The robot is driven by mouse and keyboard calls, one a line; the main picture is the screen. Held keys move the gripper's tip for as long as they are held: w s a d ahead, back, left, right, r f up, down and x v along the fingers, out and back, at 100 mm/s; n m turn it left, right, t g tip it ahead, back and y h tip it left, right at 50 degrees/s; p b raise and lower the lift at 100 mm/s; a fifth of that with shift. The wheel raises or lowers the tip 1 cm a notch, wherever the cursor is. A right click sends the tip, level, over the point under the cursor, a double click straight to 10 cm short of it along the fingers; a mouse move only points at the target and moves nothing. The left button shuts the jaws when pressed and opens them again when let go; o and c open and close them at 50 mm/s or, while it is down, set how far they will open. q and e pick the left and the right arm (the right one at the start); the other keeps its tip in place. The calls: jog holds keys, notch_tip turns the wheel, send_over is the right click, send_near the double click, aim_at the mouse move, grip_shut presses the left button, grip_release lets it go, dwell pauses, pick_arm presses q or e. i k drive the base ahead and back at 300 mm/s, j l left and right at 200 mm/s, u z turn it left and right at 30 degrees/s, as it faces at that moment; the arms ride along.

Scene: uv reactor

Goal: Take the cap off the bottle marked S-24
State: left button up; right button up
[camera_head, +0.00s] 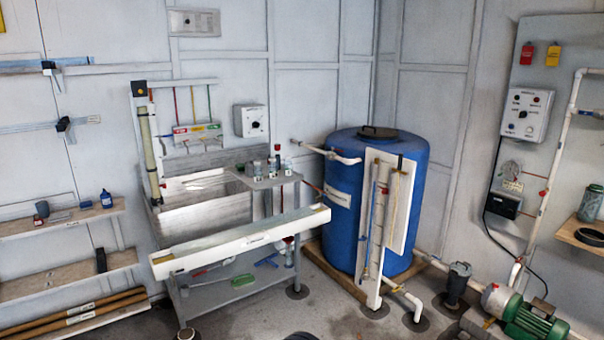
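Several small bottles (257,169) stand upright in a group on a small grey shelf (262,183) at the right end of the sink bench. They have pale labels, too small to read, so I cannot tell which one is marked S-24. Some bottles at the right of the group show dark or reddish tops, and a taller red and dark piece (277,151) rises behind them. Whether each bottle wears a cap is too small to tell. Neither of my grippers is in view.
A long white trough (240,241) crosses in front of the bench. A blue drum (341,232) with white pipes stands right of the bottles. A green pump (530,322) sits on the floor at lower right. Wooden shelves (65,222) line the left. Some floor in the middle is clear.

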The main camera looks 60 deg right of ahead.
aim_at(288, 164)
jog(key=k+l+z, duration=0.15)
jog(key=l, duration=0.7)
jog(key=l+z, duration=0.2)
jog(key=l, duration=0.6)
jog(key=l+z, duration=0.15)
jog(key=l, duration=0.7)
jog(key=l+z, duration=0.2)
jog(key=l, duration=0.65)
jog(key=i+l+z, duration=0.15)
jog(key=l, duration=0.7)
